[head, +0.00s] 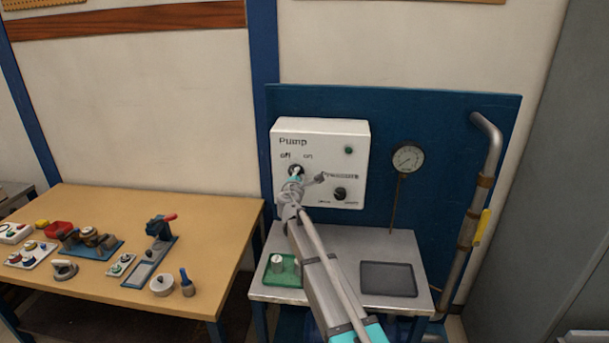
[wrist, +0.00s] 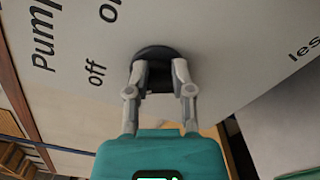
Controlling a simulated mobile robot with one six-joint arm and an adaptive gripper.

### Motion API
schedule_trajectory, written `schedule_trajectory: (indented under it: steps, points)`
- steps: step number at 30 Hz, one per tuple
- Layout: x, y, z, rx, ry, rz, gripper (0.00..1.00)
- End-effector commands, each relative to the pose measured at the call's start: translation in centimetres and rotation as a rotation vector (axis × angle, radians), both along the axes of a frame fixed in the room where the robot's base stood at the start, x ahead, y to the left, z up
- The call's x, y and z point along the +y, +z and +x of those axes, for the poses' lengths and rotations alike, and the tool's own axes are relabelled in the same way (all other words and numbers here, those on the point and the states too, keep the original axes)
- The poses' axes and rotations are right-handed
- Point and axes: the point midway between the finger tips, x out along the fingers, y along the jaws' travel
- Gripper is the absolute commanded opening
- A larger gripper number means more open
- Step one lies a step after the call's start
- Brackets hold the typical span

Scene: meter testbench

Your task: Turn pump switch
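The white pump box (head: 358,140) is mounted on a blue panel, with "Pump", "off" and "on" printed on its face. The pump switch is a round black knob below the words "off" and "on"; it shows in the wrist view (wrist: 160,53). My gripper (head: 298,179) is at this knob in the head view and covers part of it. In the wrist view my gripper (wrist: 160,72) has its two grey fingers partly closed on either side of the knob's dark grip, which fills the gap between them. The knob's pointing direction is hidden.
A second black knob (head: 340,193) and a green lamp (head: 349,150) are on the box. A gauge (head: 407,157) and a vertical pipe (head: 492,165) stand to the right. Below are a green tray (head: 270,279) and a dark tray (head: 388,280). A wooden bench (head: 130,205) with tools is left.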

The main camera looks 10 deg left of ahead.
Motion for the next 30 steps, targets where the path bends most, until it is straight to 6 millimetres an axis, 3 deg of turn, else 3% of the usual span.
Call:
schedule_trajectory:
  steps: [1, 6, 8, 21, 30]
  points:
    - [1.5, -0.1, 0.4, 0.0, 0.031, -0.001, 0.66]
    - [1.5, 0.0, 0.5, 0.0, 0.031, -0.001, 0.95]
    - [1.5, 0.0, 0.5, 0.0, 0.031, -0.002, 1.0]
    - [0.7, 0.1, 0.5, 0.0, 0.007, -0.002, 1.0]
    - [0.6, 0.1, -1.0, -0.001, 0.009, -0.003, 1.0]
